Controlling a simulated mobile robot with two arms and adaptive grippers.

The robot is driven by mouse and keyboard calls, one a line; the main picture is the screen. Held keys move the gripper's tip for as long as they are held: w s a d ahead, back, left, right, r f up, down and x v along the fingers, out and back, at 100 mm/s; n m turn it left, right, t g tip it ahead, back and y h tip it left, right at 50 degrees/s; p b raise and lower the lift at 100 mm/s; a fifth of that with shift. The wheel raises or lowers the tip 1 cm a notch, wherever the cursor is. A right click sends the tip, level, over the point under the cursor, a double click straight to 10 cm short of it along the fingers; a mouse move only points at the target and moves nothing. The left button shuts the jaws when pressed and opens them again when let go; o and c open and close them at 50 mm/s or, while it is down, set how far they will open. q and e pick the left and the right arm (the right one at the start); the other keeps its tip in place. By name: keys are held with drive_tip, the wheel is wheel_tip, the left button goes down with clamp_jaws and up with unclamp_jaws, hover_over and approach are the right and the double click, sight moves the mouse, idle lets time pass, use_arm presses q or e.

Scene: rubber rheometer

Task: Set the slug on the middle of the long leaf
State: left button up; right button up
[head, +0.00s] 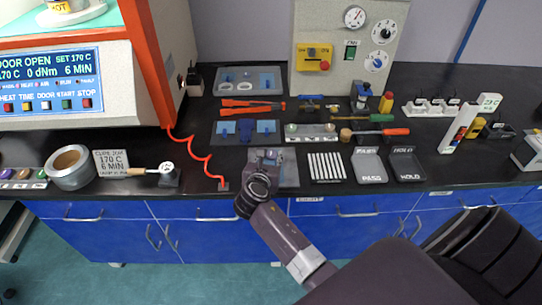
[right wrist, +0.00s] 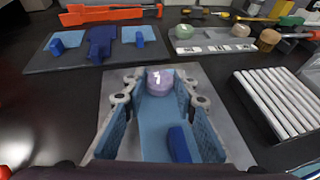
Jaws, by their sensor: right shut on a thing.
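The slug (right wrist: 160,80) is a small lavender rounded piece with a white mark on top. In the right wrist view it sits between the fingertips of my right gripper (right wrist: 160,88), which is shut on it. The long leaf (right wrist: 152,125) is a light blue strip below and between the fingers, on a grey plate (right wrist: 118,80). A dark blue block (right wrist: 179,144) is at its near right part. I cannot tell whether the slug touches the leaf. In the head view my right gripper (head: 265,157) is over the plate (head: 290,172) and hides the slug and leaf. My left gripper is not in view.
A dark mat (head: 225,133) with light blue pieces and blue blocks lies behind the plate. White strips (head: 326,167) and PASS (head: 369,166) and HOLD (head: 407,165) trays lie to the right. A red coiled cord (head: 196,155) and wooden-handled tool (head: 155,172) are left.

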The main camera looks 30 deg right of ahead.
drive_tip(key=o, duration=0.8)
drive_tip(key=shift+o, duration=0.2)
drive_tip(key=shift+r, duration=0.1)
drive_tip(key=v, duration=1.2)
